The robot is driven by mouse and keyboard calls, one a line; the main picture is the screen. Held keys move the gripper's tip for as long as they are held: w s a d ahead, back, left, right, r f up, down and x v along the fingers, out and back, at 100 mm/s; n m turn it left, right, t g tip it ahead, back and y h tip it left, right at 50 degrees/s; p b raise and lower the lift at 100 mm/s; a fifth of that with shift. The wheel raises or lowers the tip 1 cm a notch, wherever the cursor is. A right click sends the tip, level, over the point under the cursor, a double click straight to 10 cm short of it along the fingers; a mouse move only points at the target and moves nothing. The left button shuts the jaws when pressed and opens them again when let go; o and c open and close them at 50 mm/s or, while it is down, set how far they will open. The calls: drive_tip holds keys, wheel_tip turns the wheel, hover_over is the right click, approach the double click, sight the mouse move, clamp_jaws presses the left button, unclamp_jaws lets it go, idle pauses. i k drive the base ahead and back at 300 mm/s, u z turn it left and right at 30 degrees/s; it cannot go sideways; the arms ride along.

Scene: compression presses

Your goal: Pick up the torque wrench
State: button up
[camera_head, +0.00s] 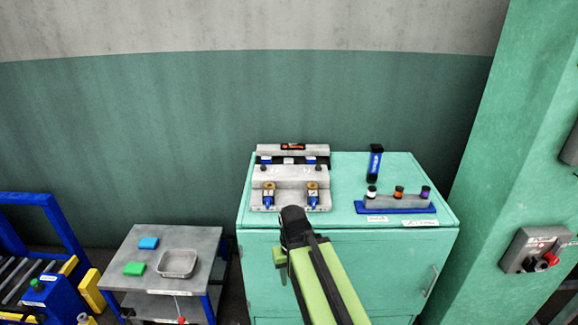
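I cannot clearly identify a torque wrench. A blue and black elongated tool (375,163) is at the back right of the green cabinet top (345,190). A small black piece with an orange marking (292,147) sits on top of the grey fixture (290,178) at the back left. Either could be the wrench; they are too small to tell. My gripper (293,216) is the dark end of my green arm, over the cabinet's front edge, in front of the fixture and apart from the blue tool. Its fingers cannot be made out.
A grey rack on a blue base (396,210) holds three small capped pieces at the cabinet's front right. A grey side table (200,242) with a tray (177,263) and blue and green blocks stands left. A green pillar (510,150) rises on the right.

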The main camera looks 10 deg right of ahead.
sight(377, 149)
drive_tip(key=z, duration=3.3)
drive_tip(key=i, duration=0.1)
drive_tip(key=u, duration=1.2)
drive_tip(key=k, duration=1.15)
drive_tip(key=u, duration=1.75)
drive_tip(key=i, duration=1)
drive_tip(key=z, duration=0.1)
